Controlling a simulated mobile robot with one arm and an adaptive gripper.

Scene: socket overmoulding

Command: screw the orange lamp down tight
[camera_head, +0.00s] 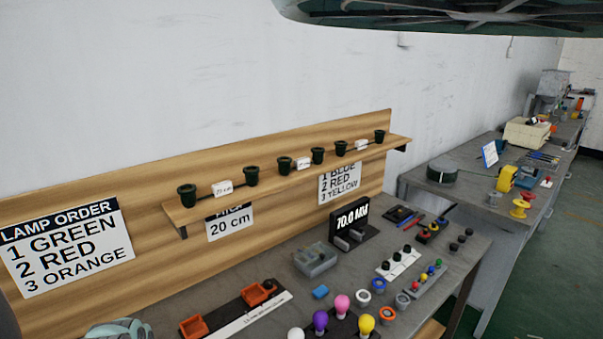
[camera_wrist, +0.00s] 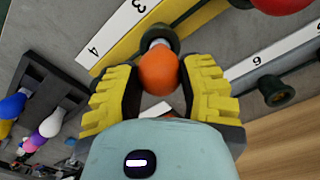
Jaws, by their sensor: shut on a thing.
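In the wrist view the orange lamp (camera_wrist: 158,73) sits between the two yellow-padded fingers of my gripper (camera_wrist: 160,80), which are shut on it. Its pale metal neck (camera_wrist: 157,43) points at a dark green socket (camera_wrist: 160,32) and meets or enters it; how deep the thread sits cannot be told. The socket is on a yellow bar (camera_wrist: 192,22) beside a white strip numbered 3 and 4. A red lamp (camera_wrist: 283,4) shows at the top right edge. The orange lamp is not visible in the head view.
In the wrist view another dark socket (camera_wrist: 277,92) stands to the right, and a dark rack (camera_wrist: 52,92) with loose lamps lies left. In the head view several sockets line the wooden shelf (camera_head: 290,180). A sign (camera_head: 66,245) lists green, red, orange. A display (camera_head: 352,218) stands on the bench.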

